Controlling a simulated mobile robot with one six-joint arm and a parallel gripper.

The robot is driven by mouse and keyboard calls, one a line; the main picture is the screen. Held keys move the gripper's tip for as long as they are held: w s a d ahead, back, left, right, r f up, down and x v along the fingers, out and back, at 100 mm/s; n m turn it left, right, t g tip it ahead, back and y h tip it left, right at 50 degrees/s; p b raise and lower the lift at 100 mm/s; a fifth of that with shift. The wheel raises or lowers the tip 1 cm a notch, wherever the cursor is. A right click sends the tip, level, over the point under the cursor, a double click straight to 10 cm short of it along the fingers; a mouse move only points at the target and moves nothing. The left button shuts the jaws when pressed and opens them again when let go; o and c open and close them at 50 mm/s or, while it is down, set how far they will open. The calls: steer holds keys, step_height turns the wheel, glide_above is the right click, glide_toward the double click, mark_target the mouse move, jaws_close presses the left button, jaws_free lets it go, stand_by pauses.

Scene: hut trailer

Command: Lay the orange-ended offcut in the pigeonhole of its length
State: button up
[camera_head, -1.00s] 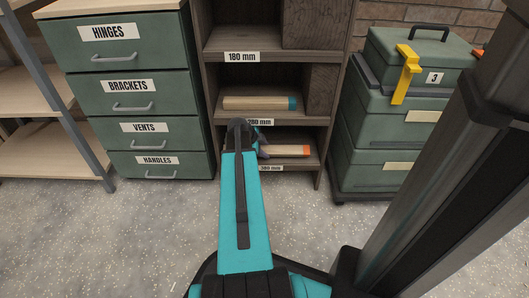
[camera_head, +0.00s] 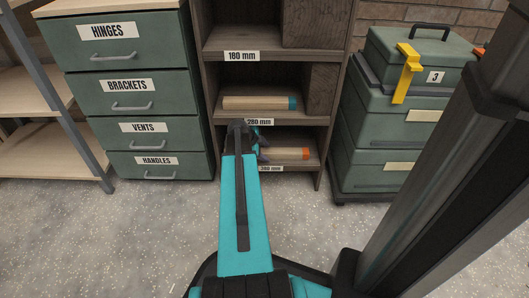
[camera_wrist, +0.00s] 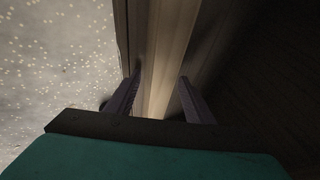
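The orange-ended offcut (camera_head: 285,154) is a pale wood bar lying in the bottom pigeonhole, labelled about 380 mm, though the label (camera_head: 270,168) is small. Its orange end (camera_head: 306,153) points right; its left part is hidden behind my gripper. My gripper (camera_head: 263,149) is at the front of that pigeonhole, by the offcut's left part. In the wrist view my gripper's fingers (camera_wrist: 160,95) stand apart, with a pale wooden strip running between them. I cannot tell whether either finger touches it.
A teal-ended offcut (camera_head: 258,103) lies in the pigeonhole above, labelled 280 mm (camera_head: 259,121). The top one is labelled 180 mm (camera_head: 241,56). A green drawer unit (camera_head: 190,120) stands close left, stacked green cases (camera_head: 375,155) close right. The floor in front is clear.

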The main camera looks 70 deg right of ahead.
steer(key=shift+s+a+f, duration=0.15)
steer(key=shift+a+f, duration=0.15)
steer(key=shift+r, duration=0.1)
steer(key=shift+r+p, duration=0.4)
steer(key=shift+p, duration=0.05)
steer(key=shift+s+a+r, duration=0.1)
steer(key=shift+a+r, duration=0.25)
steer(key=shift+r, duration=0.05)
steer(key=s+a+r+p, duration=0.1)
steer(key=s+a+p, duration=0.2)
steer(key=a, duration=0.6)
steer(key=shift+s+r+p, duration=0.15)
steer(key=shift+s+p, duration=0.15)
steer(key=shift+p, duration=0.05)
steer(key=a+p, duration=0.1)
steer(key=p, duration=0.3)
steer(key=shift+s+a, duration=0.15)
steer(key=shift+s, duration=0.05)
steer(key=shift+s+a+p, duration=0.15)
steer(key=shift+a+p, duration=0.2)
steer(key=shift+p, duration=0.65)
